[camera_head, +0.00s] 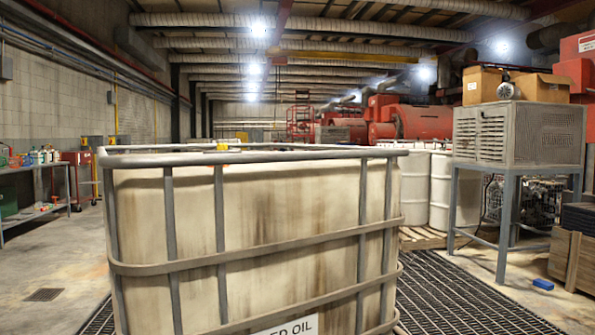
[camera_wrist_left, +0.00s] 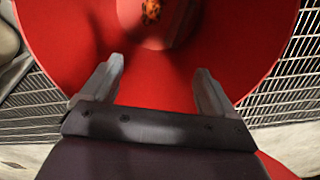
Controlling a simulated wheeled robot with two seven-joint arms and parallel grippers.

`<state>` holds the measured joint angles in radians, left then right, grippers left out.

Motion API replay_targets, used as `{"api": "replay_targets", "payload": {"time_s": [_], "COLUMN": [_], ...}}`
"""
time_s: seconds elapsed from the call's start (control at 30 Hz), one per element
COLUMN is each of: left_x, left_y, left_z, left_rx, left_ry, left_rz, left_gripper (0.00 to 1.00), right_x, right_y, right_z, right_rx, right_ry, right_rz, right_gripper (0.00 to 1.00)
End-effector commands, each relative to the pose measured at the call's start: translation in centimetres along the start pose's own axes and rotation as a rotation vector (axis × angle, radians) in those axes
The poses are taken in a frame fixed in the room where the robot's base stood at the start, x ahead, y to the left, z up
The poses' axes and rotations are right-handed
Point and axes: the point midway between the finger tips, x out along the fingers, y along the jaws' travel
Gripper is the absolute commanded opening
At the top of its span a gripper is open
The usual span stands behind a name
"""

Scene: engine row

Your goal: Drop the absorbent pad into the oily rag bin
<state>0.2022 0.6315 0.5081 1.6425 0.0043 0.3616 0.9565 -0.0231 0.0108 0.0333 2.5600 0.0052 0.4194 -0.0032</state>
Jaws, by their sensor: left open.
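My left gripper (camera_wrist_left: 158,92) shows in the left wrist view, its two fingers spread apart with nothing between them. Beyond the fingers is a large round red thing (camera_wrist_left: 75,45), which looks like the oily rag bin seen from close by. A small orange piece with dark spots (camera_wrist_left: 151,11) shows at the top, within the red shape; I cannot tell if it is the absorbent pad. Neither gripper and no such bin shows in the head view. My right gripper is not in view.
A large stained white oil tank in a metal cage (camera_head: 265,240) fills the middle of the head view. Floor grating (camera_head: 455,300) runs beside it. A steel stand with a grey box (camera_head: 515,140) and white drums (camera_head: 440,190) stand right. A small blue block (camera_head: 543,284) lies on the floor.

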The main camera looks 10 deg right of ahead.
Motion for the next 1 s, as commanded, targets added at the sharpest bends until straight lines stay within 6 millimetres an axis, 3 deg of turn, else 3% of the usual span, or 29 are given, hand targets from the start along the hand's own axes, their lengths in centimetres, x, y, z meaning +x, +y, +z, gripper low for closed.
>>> {"api": "replay_targets", "payload": {"time_s": [0.3,0.5,0.87,1.0], "left_x": [-8.4,-11.9,-12.5,-12.2], "left_y": [0.1,0.0,0.0,-0.4], "left_z": [-0.1,0.0,0.0,0.3], "left_rx": [0.0,0.0,0.002,0.151], "left_ry": [0.002,0.001,0.0,-0.004], "left_rz": [0.003,0.001,0.001,-0.005], "left_gripper": [0.88,0.88,0.88,0.88], "right_x": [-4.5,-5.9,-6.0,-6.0], "right_y": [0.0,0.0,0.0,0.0], "right_z": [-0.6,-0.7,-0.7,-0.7], "right_rx": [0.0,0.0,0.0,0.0], "right_ry": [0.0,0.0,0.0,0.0], "right_rz": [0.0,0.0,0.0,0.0], "right_gripper": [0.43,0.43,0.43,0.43]}}
